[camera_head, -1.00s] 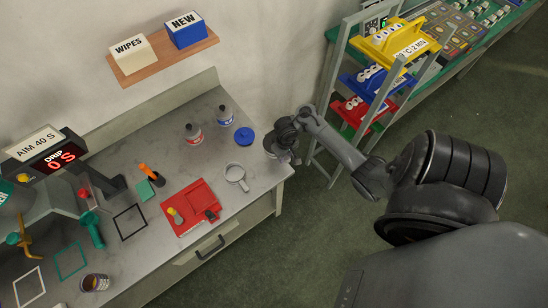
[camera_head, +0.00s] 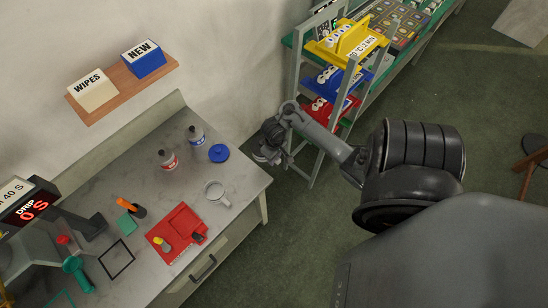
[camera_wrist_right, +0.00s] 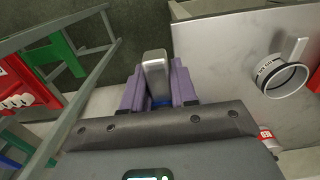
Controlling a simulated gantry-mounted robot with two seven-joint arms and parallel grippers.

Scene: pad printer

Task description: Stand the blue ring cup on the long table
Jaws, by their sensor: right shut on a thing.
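My right gripper (camera_wrist_right: 157,85) is shut on the grey handle (camera_wrist_right: 155,72) of a cup. A small patch of blue (camera_wrist_right: 159,102) shows between the purple fingers, so it looks like the blue ring cup; most of it is hidden. In the head view my right gripper (camera_head: 268,155) hangs just past the right end of the grey counter, over the floor gap before the rack. The long table (camera_head: 408,62) with a green edge runs behind the rack at the top right. My left gripper is not in view.
A rack (camera_head: 291,88) with yellow, blue and red trays stands between gripper and long table. The grey counter (camera_head: 190,225) holds another ring cup (camera_head: 217,194), a blue lid (camera_head: 219,153), bottles and a red fixture (camera_head: 174,233). Several items crowd the long table's top.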

